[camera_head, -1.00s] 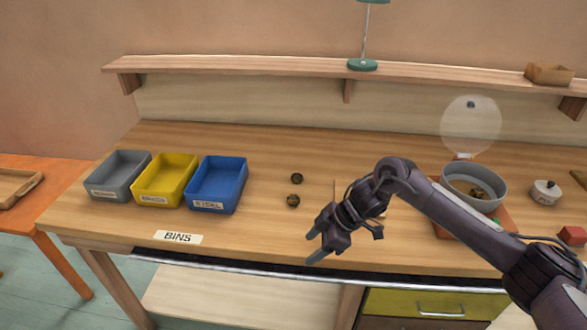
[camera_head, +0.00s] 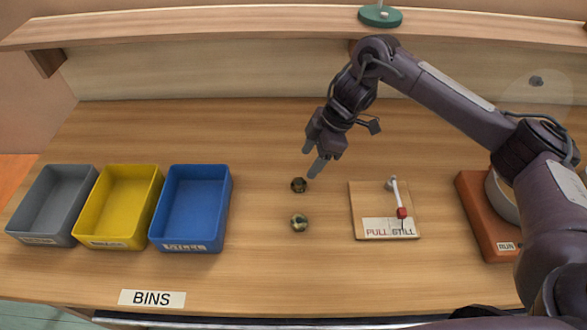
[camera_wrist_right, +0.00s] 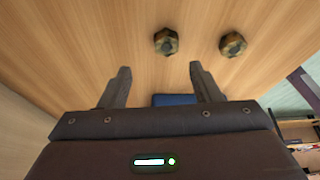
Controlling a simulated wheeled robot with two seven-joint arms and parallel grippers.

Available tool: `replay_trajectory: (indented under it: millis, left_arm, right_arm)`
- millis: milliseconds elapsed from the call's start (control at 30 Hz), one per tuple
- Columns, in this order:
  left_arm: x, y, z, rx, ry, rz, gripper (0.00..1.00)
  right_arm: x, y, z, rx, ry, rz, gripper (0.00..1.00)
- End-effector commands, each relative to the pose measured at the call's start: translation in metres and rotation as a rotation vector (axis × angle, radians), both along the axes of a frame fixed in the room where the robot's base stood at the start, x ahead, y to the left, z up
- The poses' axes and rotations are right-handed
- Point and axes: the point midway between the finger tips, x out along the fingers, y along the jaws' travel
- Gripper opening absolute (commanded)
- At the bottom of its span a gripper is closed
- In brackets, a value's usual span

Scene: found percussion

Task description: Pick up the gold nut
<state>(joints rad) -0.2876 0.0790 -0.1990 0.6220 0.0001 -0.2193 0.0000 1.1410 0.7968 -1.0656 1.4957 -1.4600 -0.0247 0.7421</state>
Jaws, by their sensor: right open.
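Two small nuts lie on the wooden bench right of the blue bin. The far nut (camera_head: 299,185) looks dark brown; the near nut (camera_head: 299,222) looks mottled gold and green. Which one is meant by gold is not certain from colour alone. In the right wrist view the far nut (camera_wrist_right: 166,41) is near the middle and the near nut (camera_wrist_right: 232,44) is to its right. My right gripper (camera_head: 313,163) is open and empty, its fingertips above the bench close to the far nut. No contact shows. My left gripper is out of view.
Grey (camera_head: 52,205), yellow (camera_head: 118,207) and blue (camera_head: 190,208) bins stand left. A board with a red-tipped lever (camera_head: 365,218) lies right of the nuts. An orange-red base (camera_head: 480,218) sits farther right. A shelf (camera_head: 250,22) runs along the back.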

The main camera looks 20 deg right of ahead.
Motion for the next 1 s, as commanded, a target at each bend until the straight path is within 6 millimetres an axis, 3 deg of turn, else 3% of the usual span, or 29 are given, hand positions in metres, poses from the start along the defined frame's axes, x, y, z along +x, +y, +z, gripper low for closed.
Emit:
replay_trajectory:
  millis: [100, 200, 367, 600, 833, 1000]
  left_arm:
    - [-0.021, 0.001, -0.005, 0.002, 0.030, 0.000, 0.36]
    - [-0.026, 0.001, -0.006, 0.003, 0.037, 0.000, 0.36]
    - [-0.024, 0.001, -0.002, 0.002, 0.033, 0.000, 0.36]
    - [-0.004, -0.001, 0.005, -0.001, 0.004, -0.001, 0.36]
    - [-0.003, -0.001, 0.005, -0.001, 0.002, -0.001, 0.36]
    - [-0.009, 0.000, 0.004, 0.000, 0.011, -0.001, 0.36]
  right_arm:
    - [-0.001, 0.006, -0.015, 0.001, 0.005, 0.000, 0.58]
    - [-0.001, 0.009, -0.024, 0.002, 0.005, 0.000, 0.58]
    - [-0.005, 0.016, -0.042, 0.001, 0.008, 0.000, 0.58]
    - [-0.004, 0.025, -0.068, 0.000, 0.003, 0.000, 0.58]
    - [-0.004, 0.026, -0.070, 0.000, 0.001, -0.001, 0.58]
    - [-0.004, 0.026, -0.070, 0.000, 0.001, -0.001, 0.38]
